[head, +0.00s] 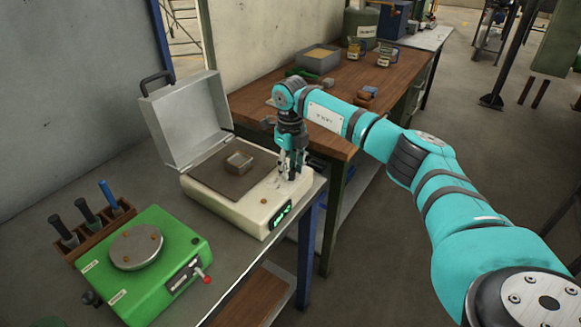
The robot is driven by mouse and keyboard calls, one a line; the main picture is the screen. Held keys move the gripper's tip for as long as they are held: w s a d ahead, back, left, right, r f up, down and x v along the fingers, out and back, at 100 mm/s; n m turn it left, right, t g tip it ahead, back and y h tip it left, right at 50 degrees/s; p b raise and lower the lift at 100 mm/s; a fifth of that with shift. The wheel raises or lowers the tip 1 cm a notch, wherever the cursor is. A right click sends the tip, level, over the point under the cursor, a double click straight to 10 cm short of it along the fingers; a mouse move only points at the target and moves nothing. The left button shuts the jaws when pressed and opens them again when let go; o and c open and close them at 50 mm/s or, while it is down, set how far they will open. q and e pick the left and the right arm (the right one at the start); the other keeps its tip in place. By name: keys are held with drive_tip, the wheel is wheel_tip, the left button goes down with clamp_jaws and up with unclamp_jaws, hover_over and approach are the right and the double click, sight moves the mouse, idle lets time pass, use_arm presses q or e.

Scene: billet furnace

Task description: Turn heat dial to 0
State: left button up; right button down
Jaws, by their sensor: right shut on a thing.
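The billet furnace (232,205) is a cream box on the metal bench, with its grey lid (187,122) standing open at the back left. A green lit display (282,215) is on its front face; its digits are too small to read surely. My right gripper (290,172) points down at the right part of the furnace top, with its fingers shut on the heat dial. The fingers hide the dial, so its setting cannot be read. My left gripper is not in view.
A small square block (239,161) sits on the furnace's brown plate. A green device (180,252) with a round plate and a red-tipped lever stands at the left, beside a wooden rack of tools (95,232). A wooden workbench (385,85) with mugs and boxes lies behind.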

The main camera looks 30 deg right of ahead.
sight(291, 170)
drive_tip(key=shift+r, duration=0.1)
drive_tip(key=c, duration=1)
unclamp_jaws()
drive_tip(key=shift+o, duration=0.2)
wheel_tip(291, 170, up, 12)
